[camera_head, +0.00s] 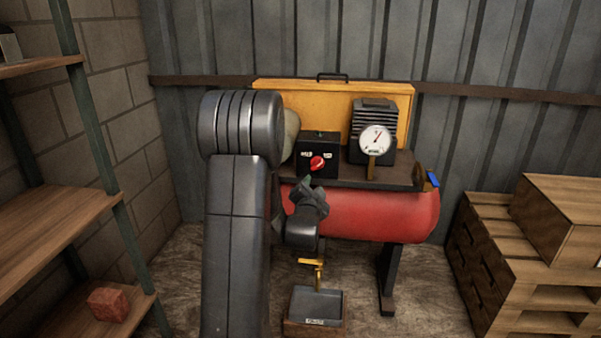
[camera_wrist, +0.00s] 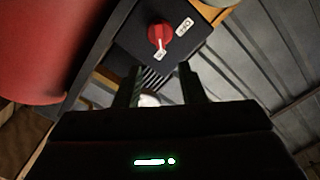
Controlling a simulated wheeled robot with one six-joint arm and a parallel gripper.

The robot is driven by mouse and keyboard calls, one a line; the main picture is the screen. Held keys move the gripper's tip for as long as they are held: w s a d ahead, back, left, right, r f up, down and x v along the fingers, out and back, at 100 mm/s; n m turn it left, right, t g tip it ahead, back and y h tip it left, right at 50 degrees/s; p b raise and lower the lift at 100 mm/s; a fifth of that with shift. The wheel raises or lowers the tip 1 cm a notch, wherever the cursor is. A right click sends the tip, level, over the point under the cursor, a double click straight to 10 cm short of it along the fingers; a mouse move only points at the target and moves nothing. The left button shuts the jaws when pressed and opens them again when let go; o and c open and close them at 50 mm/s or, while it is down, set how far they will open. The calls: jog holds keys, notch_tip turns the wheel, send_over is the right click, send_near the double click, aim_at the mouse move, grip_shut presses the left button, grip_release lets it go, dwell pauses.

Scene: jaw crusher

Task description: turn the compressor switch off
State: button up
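The compressor has a red tank (camera_head: 365,213) with a black switch box (camera_head: 320,142) on top. The switch is a red knob (camera_head: 317,163) on the box's front, with a small white label on either side above it. In the wrist view the knob (camera_wrist: 160,37) shows large and tilted. Its white mark points down toward the lower label; the lettering is hard to read. My gripper (camera_wrist: 160,68) is open and empty, its two fingers apart, short of the knob and not visibly touching it. In the head view my gripper (camera_head: 306,185) is just below the box, partly hidden by my wrist.
A round gauge (camera_head: 375,138) stands right of the switch box, before a yellow panel (camera_head: 330,100). A grey tray (camera_head: 315,305) lies below the tank. Wooden shelves (camera_head: 50,230) stand at left, wooden crates (camera_head: 500,250) at right. A corrugated wall closes the back.

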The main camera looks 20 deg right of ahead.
aim_at(318, 166)
jog(key=b+x, duration=0.1)
jog(key=x, duration=1.2)
jog(key=shift+w+d, duration=0.1)
jog(key=shift+w, duration=0.1)
grip_shut()
